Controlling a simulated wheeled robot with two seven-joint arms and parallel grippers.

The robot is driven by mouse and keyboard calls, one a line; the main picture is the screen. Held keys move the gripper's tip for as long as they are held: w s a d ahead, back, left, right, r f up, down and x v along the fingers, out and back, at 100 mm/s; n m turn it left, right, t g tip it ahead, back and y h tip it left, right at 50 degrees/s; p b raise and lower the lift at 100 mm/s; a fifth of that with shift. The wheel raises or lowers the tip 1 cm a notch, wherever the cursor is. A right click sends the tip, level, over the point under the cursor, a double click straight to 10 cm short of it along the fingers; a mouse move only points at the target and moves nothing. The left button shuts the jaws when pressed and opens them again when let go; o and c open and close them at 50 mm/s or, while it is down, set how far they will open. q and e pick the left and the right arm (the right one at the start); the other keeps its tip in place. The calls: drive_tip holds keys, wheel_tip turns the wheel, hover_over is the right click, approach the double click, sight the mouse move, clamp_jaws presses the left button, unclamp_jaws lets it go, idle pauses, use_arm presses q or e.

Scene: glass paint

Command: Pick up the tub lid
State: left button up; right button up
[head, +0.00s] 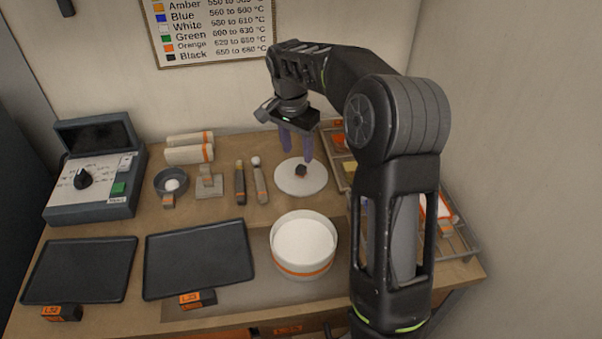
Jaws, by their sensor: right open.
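The tub lid (288,183) is a flat white disc with a dark knob (301,171) in its middle. It lies on the table behind the tub. The tub (303,246) is white and round with an orange band, and is uncovered with white contents. My right gripper (297,157) is open and points down just above the lid, its purplish fingers close over the knob. I cannot tell whether the fingers touch the knob. My left gripper is not in view.
Two dark trays (198,258) lie at the front left. A control box (95,180), a small bowl (171,184) and several tools stand behind them. A wire rack (455,240) on the right is partly hidden by my right arm. A wall chart (213,30) hangs behind.

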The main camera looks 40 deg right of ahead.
sight(301, 167)
drive_tip(key=shift+f, duration=0.7)
drive_tip(key=shift+d+f+p, duration=0.2)
drive_tip(key=shift+f+p, duration=0.2)
drive_tip(key=shift+f, duration=0.15)
drive_tip(key=f, duration=0.2)
drive_tip(key=f+p, duration=0.1)
drive_tip(key=f, duration=0.1)
drive_tip(key=shift+d, duration=0.3)
clamp_jaws()
